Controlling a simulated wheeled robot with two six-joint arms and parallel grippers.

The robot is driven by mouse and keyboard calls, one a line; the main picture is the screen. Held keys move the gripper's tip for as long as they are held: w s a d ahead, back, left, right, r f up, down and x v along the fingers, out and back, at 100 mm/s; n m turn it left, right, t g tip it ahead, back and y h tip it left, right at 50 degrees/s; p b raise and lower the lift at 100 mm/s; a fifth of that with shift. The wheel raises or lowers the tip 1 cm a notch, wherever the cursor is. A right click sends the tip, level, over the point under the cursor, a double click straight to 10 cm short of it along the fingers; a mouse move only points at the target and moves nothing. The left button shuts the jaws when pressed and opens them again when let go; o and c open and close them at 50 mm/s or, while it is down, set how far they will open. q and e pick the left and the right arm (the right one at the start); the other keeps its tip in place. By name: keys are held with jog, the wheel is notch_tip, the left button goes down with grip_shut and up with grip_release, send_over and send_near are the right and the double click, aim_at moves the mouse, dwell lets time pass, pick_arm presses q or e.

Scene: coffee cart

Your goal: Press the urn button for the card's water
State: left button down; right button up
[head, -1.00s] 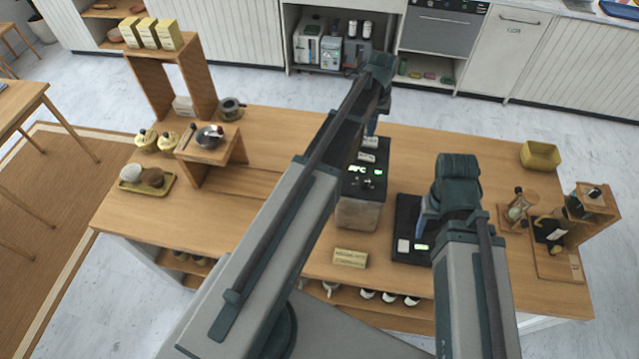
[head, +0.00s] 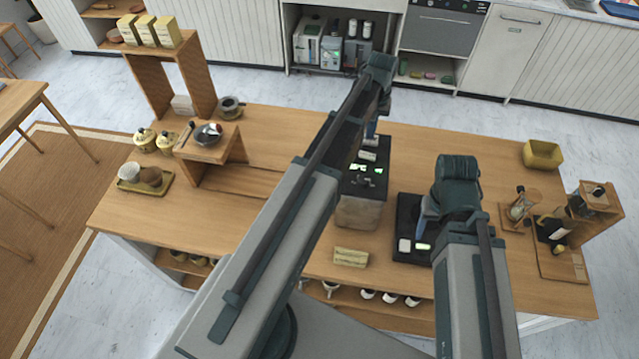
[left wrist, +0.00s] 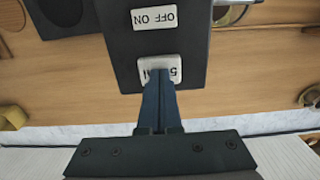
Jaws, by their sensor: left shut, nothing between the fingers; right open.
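The urn (head: 359,212) stands mid-counter, with a dark top and green lit marks on its panel (head: 366,169).
The black scale (head: 409,245) has a lit green display. A wooden stand (head: 212,150) with a dark bowl and a tray (head: 155,184) are left. A yellow bin (head: 541,155), hourglass (head: 520,206) and wooden rack (head: 590,205) are right.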

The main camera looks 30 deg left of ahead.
pick_arm(q)
jog(key=shift+f, duration=0.3)
jog(key=shift+r, duration=0.15)
jog(key=shift+r+p, duration=0.9)
jog(key=shift+r, duration=0.05)
dwell(1.3)
notch_tip(320, 180, up, 5)
jog(key=p, duration=0.5)
dwell(0.5)
